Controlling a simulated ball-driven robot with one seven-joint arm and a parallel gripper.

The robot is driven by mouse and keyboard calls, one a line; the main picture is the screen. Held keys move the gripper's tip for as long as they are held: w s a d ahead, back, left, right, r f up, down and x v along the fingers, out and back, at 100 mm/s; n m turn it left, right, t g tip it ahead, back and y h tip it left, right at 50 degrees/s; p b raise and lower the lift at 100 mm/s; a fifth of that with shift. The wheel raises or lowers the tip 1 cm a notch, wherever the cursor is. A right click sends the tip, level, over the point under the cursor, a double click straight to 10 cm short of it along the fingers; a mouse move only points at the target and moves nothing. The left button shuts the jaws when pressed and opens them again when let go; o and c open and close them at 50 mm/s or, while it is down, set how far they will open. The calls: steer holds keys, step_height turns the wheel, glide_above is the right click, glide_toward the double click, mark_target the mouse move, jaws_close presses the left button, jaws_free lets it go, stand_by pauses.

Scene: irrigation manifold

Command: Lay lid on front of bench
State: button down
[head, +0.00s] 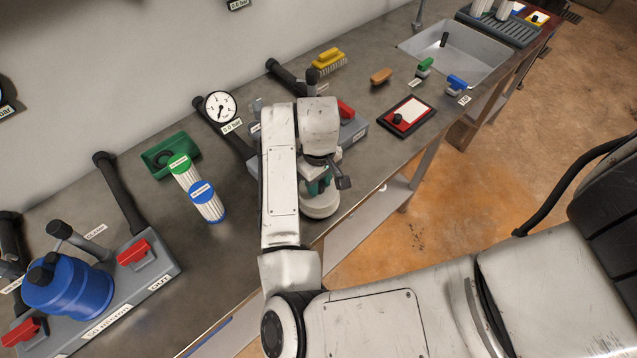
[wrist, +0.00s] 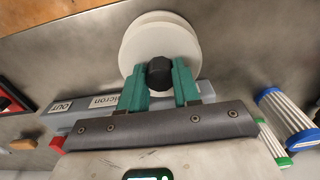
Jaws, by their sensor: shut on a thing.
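The lid is a pale round disc with a black knob; it shows in the wrist view (wrist: 150,35) and, partly covered by my wrist, in the head view (head: 320,206). My gripper (head: 318,186) has green fingers, which also show in the wrist view (wrist: 160,80), shut on either side of the black knob (wrist: 160,73). The lid is level, by the front edge of the grey bench (head: 235,262), in front of the rear manifold block. I cannot tell whether its underside touches the bench.
A manifold with a blue housing (head: 70,290) is at front left. A red-and-black tray (head: 405,118) and a sink (head: 455,50) lie to the right.

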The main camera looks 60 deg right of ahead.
steer(key=shift+f, duration=0.8)
steer(key=shift+f, duration=0.1)
steer(key=c, duration=0.8)
jaws_free()
step_height(320, 180, up, 11)
steer(key=s+d+r+t+h, duration=0.1)
steer(key=d+r+h, duration=0.25)
steer(key=d, duration=0.45)
steer(key=s+a+f+n+y, duration=0.1)
steer(key=s+a+f, duration=0.5)
steer(key=a, duration=0.3)
steer(key=s+a+f+n+y, duration=0.1)
steer(key=s+a+f+y, duration=0.1)
steer(key=s+a+f, duration=0.5)
steer(key=shift+a+f, duration=0.65)
steer(key=shift+a, duration=0.4)
